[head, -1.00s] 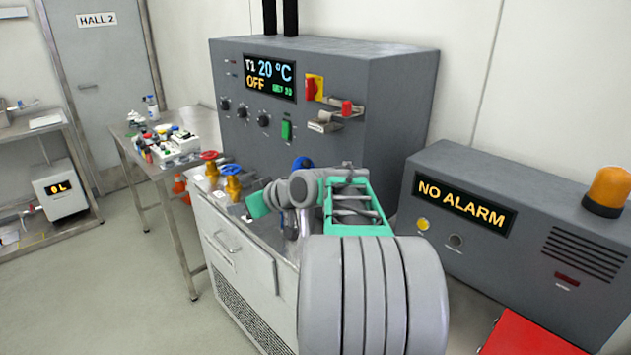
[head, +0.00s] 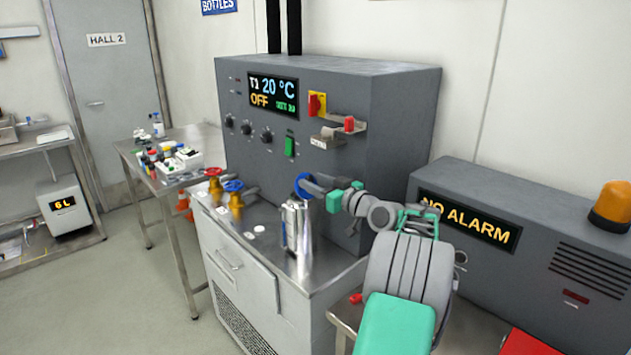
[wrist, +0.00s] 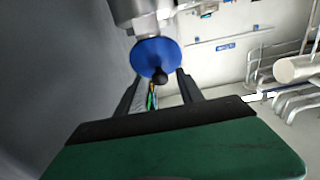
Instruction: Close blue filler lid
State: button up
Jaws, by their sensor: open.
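The blue filler lid (head: 302,184) stands tilted up at the top of a steel vessel (head: 298,228) on the grey cabinet. In the wrist view the lid (wrist: 152,55) is a round blue disc with a black knob, facing my camera. My gripper (head: 318,186) reaches in from the right, close to the lid. In the wrist view its two dark fingers (wrist: 158,82) are spread apart, one on each side below the disc, with the knob between them in the picture. I cannot tell whether they touch the lid. The gripper holds nothing.
The control box (head: 335,95) stands behind the vessel, with a bracket and red knob (head: 349,124) above my gripper. Red and blue valve handles (head: 234,187) stand to the left. The alarm box (head: 500,260) is to the right. The steel top (head: 268,250) left of the vessel is mostly clear.

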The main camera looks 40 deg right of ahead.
jog(key=shift+c, duration=0.5)
grip_shut()
dwell(0.8)
